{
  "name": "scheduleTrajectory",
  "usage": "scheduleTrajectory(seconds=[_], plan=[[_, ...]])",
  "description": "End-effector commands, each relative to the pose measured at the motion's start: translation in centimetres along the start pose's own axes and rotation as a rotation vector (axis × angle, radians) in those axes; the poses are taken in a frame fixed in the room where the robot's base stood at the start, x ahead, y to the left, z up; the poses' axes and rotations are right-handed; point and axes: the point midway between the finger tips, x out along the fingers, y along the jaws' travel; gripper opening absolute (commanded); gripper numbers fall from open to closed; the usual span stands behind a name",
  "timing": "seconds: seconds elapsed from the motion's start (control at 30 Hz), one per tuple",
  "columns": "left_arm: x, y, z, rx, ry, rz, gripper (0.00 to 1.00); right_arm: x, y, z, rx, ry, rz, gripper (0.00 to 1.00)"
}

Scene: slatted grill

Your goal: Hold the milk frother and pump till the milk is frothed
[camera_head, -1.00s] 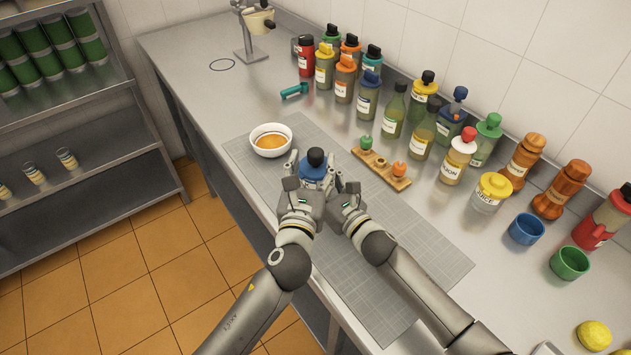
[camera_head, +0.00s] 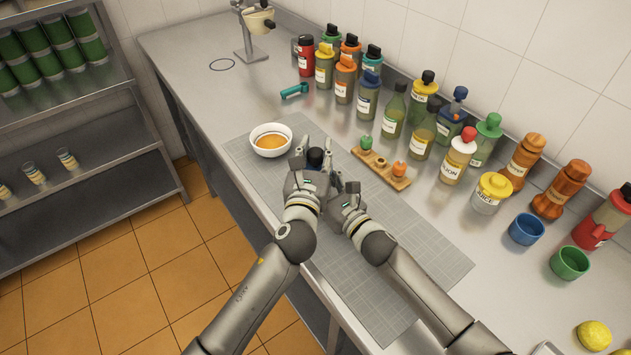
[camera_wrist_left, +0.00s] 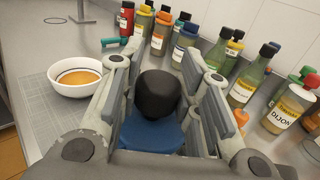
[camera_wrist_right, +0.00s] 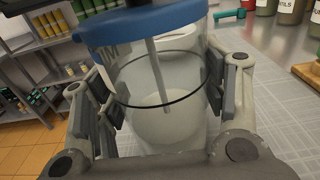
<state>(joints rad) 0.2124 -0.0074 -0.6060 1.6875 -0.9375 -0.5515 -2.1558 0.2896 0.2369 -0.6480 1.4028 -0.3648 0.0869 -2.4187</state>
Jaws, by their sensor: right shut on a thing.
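The milk frother is a clear jar with a blue lid and a black knob (camera_head: 316,157), upright over the grey mat. In the right wrist view its glass jar (camera_wrist_right: 160,120) shows a rod inside and whitish milk at the bottom. My right gripper (camera_wrist_right: 168,95) is shut on the jar, one finger on each side. My left gripper (camera_head: 315,148) is at the top of the frother, with its fingers apart on either side of the knob. In the left wrist view the knob (camera_wrist_left: 157,95) sits between the fingers, with gaps beside it, above the blue lid (camera_wrist_left: 152,132).
A white bowl of orange liquid (camera_head: 271,140) stands just beyond the grippers. A wooden holder (camera_head: 382,168) with small items lies to the right. Several bottles line the wall. The grey mat (camera_head: 420,235) is clear at right.

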Motion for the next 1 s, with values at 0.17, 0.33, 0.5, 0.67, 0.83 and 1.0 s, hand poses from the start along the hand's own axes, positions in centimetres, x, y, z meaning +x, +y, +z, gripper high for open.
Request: scheduleTrajectory(seconds=[0.17, 0.33, 0.5, 0.67, 0.83, 1.0], plan=[[0.0, 0.1, 0.0, 0.001, 0.000, 0.002, 0.03, 0.0, 0.0, 0.0, 0.000, 0.001, -0.001, 0.37], [0.0, 0.1, 0.0, 0.001, 0.000, 0.002, 0.02, 0.0, 0.0, 0.0, 0.001, 0.001, -0.001, 0.37], [0.1, 0.1, 0.9, 0.002, -0.003, 0.003, 0.02, 0.0, -0.1, 0.0, 0.000, 0.001, -0.001, 0.37], [0.0, 0.1, 2.0, 0.001, -0.005, 0.003, 0.02, 0.0, -0.1, -0.1, 0.000, 0.002, -0.002, 0.37], [0.1, 0.1, 3.2, 0.001, -0.008, 0.002, 0.02, -0.1, -0.1, -0.1, 0.000, 0.003, -0.002, 0.36], [0.1, 0.1, 4.0, 0.002, -0.007, 0.003, 0.02, -0.1, -0.1, -0.2, 0.001, 0.004, -0.002, 0.36]])
